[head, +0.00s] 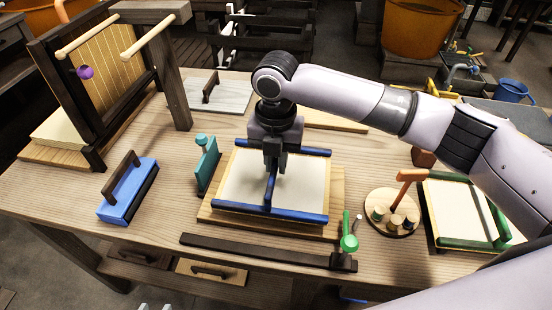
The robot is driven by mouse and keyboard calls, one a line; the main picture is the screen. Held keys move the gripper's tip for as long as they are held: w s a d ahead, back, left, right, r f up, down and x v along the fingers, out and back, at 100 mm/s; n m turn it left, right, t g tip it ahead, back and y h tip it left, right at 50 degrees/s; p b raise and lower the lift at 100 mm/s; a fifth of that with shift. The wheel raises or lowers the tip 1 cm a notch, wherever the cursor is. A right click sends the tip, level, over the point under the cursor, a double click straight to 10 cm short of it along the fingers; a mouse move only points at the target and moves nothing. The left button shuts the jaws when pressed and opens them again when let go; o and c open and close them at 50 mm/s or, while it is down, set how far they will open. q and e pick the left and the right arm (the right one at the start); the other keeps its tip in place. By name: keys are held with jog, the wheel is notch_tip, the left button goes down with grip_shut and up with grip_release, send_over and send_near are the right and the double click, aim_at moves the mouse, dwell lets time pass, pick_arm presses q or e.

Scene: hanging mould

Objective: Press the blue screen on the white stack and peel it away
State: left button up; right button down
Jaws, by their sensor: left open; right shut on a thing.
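The blue screen (310,217) lies flat near the middle of the table, with blue bars along its far and front edges and a blue bar across its middle. A pale cream-white surface (240,185) shows between the bars; I cannot tell how much of it is the white stack. It rests over a wooden board (335,205). My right gripper (273,170) points down over the screen, shut on its middle bar; the fingers hide part of the bar. Only two small fingertips of my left gripper (156,307) show at the bottom edge, apart and empty, well away from the screen.
A teal tool (207,166) stands close left of the screen, and a blue block with a dark handle (128,192) is further left. A round stand (392,212) and green frame (468,243) are right.

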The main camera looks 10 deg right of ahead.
jog(key=shift+f, duration=0.85)
dwell(0.6)
jog(key=shift+s+f+p, duration=0.15)
jog(key=shift+f+p, duration=0.1)
jog(key=shift+p, duration=0.3)
dwell(1.8)
jog(key=shift+r+p, duration=0.25)
jog(key=shift+p, duration=0.05)
jog(key=shift+r+p, duration=1.2)
jog(key=shift+r, duration=0.05)
jog(key=shift+r, duration=0.1)
jog(key=r+p, duration=0.1)
jog(key=r, duration=0.1)
jog(key=shift+w+r+p, duration=0.2)
jog(key=shift+r+p, duration=0.1)
jog(key=shift+p, duration=0.1)
jog(key=shift+r, duration=2.1)
jog(key=shift+s, duration=0.1)
